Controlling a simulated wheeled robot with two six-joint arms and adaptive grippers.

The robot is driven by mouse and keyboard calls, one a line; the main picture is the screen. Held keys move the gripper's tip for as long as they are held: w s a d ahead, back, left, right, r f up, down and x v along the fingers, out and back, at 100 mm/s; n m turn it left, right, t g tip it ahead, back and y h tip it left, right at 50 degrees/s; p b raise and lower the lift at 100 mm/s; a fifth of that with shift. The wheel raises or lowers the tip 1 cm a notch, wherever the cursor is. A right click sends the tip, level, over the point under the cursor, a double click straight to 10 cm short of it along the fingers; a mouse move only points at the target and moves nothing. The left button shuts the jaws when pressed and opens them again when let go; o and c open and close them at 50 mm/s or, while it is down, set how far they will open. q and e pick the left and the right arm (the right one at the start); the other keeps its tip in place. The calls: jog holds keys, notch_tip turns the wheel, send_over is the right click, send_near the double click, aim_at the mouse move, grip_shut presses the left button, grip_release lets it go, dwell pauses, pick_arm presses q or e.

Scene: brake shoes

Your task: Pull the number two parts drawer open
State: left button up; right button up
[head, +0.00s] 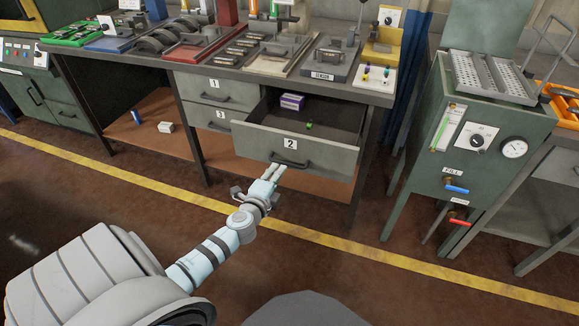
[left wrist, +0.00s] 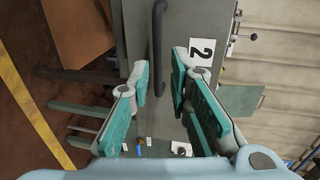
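The number two drawer (head: 318,154) is pulled well out from the workbench, and its inside shows. Its front has a white "2" label (head: 290,143), which also shows in the left wrist view (left wrist: 202,52). A dark bar handle (head: 290,163) sits below the label. My left gripper (head: 277,171) is at the handle, in front of the drawer. In the left wrist view, its two fingers (left wrist: 160,66) are apart, with the handle (left wrist: 158,25) running between them and clear space on both sides. Contact with the handle cannot be made out. My right gripper is out of view.
A purple box (head: 292,101) and a small green item (head: 309,125) lie in the drawer. Drawers one (head: 214,97) and three (head: 203,122) are shut at left. A green test cabinet (head: 484,150) stands at right. Open floor lies in front, with a yellow line (head: 180,188).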

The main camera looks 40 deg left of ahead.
aim_at(285, 164)
pick_arm(q)
jog(key=b+x, duration=0.1)
jog(key=x, duration=0.6)
jog(key=shift+w+f+b, duration=0.15)
jog(key=shift+w+b, duration=0.1)
jog(key=shift+b, duration=0.15)
grip_shut()
